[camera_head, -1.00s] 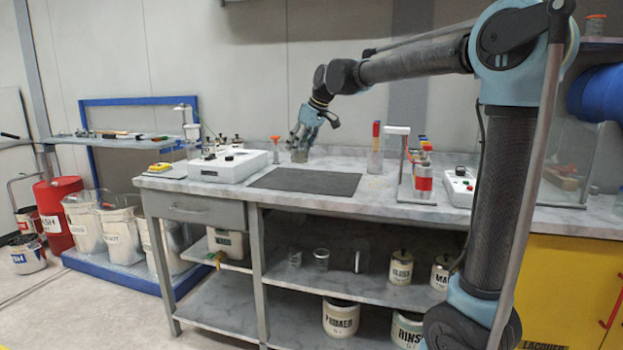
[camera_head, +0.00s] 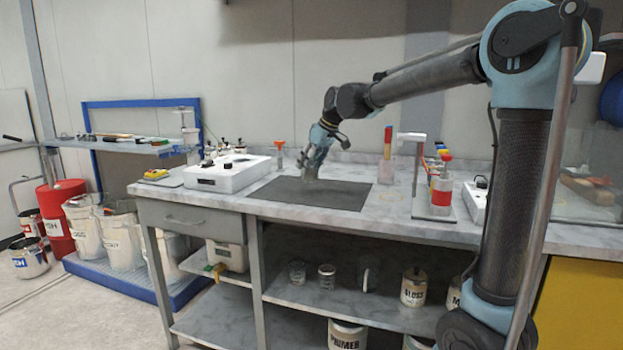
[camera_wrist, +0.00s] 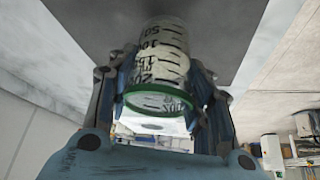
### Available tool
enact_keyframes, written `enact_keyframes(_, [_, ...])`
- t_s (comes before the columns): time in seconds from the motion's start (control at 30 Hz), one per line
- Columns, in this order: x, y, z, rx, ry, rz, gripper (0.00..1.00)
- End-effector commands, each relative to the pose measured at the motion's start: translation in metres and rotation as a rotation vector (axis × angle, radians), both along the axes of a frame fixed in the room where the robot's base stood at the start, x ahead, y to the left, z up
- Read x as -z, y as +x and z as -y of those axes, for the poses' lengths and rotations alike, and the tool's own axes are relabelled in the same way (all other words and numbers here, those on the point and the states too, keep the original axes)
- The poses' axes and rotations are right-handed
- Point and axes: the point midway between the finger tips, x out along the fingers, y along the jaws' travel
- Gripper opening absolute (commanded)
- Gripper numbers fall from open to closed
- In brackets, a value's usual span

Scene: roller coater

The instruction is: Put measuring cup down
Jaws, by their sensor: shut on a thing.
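The measuring cup (camera_wrist: 160,62) is clear with black graduation marks and a green rim, and fills the upper middle of the wrist view. My gripper (camera_wrist: 160,85) is shut on it, with a finger on each side. In the head view my gripper (camera_head: 316,158) points down at the back part of the dark mat (camera_head: 318,194) on the bench. The cup (camera_head: 309,174) is small and faint there, at or just above the mat. I cannot tell whether it touches.
A white device (camera_head: 222,172) stands left of the mat, and an orange funnel-like thing (camera_head: 279,148) behind it. A stand with red and yellow parts (camera_head: 437,185) is to the right. The front of the mat is clear. Glass cups and tins (camera_head: 414,288) sit on the shelf below.

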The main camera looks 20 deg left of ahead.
Motion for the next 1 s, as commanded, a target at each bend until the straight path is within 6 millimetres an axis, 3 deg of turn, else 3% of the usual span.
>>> enact_keyframes(0.4, [0.042,0.002,0.003,0.004,0.000,0.000,0.15])
enact_keyframes(0.73, [0.044,0.002,0.003,0.004,0.000,0.000,0.15])
enact_keyframes(0.77, [0.044,0.002,0.003,0.004,0.000,0.000,0.54])
enact_keyframes(0.8, [0.044,0.002,0.004,0.004,0.000,0.000,0.63])
enact_keyframes(0.83, [0.044,0.002,0.003,0.004,0.000,0.000,0.67])
enact_keyframes(1.0, [0.044,0.002,0.003,0.005,0.000,0.001,0.67])
